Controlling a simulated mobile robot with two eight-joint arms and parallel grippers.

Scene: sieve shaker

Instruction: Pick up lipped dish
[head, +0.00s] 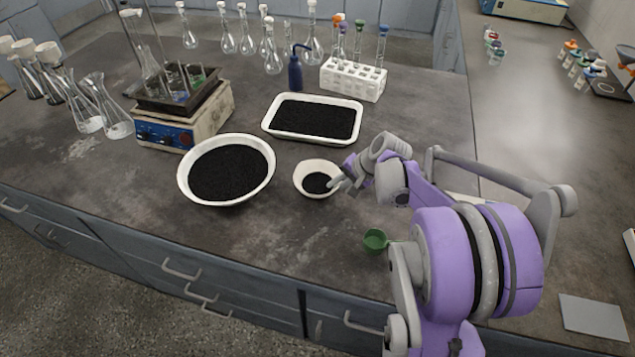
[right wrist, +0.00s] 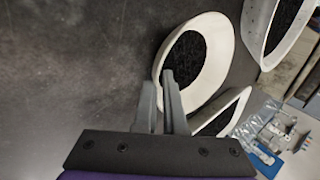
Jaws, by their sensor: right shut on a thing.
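The lipped dish (head: 306,175) is a small white bowl with black grains in it, on the bench right of a larger round bowl. It also shows in the right wrist view (right wrist: 217,62). My right gripper (head: 338,183) is at the dish's right rim, shut on its wall. In the right wrist view its two fingers (right wrist: 159,88) are at the near rim, with a narrow gap between them. The dish looks upright, at or very near bench height. My left gripper is out of view.
A large white bowl (head: 184,178) and a white rectangular tray (head: 268,128), both with black grains, stand close by. A small green cup (head: 375,240) is near the front edge. A hotplate (head: 186,127), flasks, and a white tube rack (head: 352,82) stand farther back.

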